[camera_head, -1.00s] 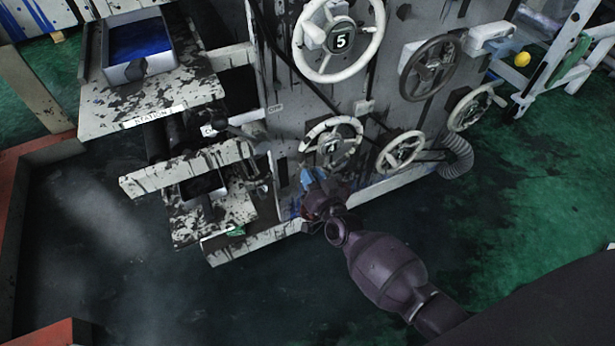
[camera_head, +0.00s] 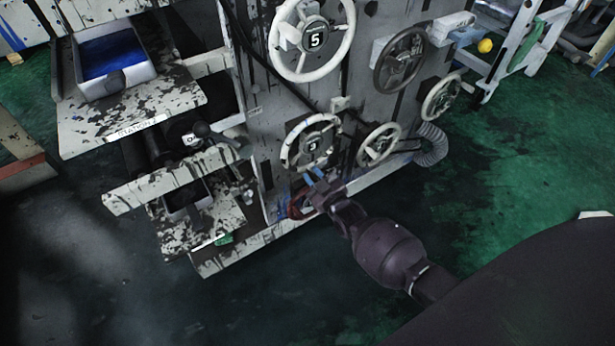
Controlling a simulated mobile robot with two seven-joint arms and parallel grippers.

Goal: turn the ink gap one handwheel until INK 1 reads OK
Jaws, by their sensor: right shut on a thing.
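A pale handwheel with worn paint and a small dark number badge (camera_head: 297,134) sits low on the front of the grey machine panel. Its number is too small to read surely. I cannot make out an INK 1 reading in this view. My left gripper is not in view.
A larger white wheel marked 5 (camera_head: 347,45) is above. A dark wheel (camera_head: 376,72) and two pale wheels (camera_head: 365,150) (camera_head: 425,108) are to the right, near a ribbed hose (camera_head: 432,145). Ink-stained shelves (camera_head: 150,130) stand left. The green floor (camera_head: 510,160) at right is clear.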

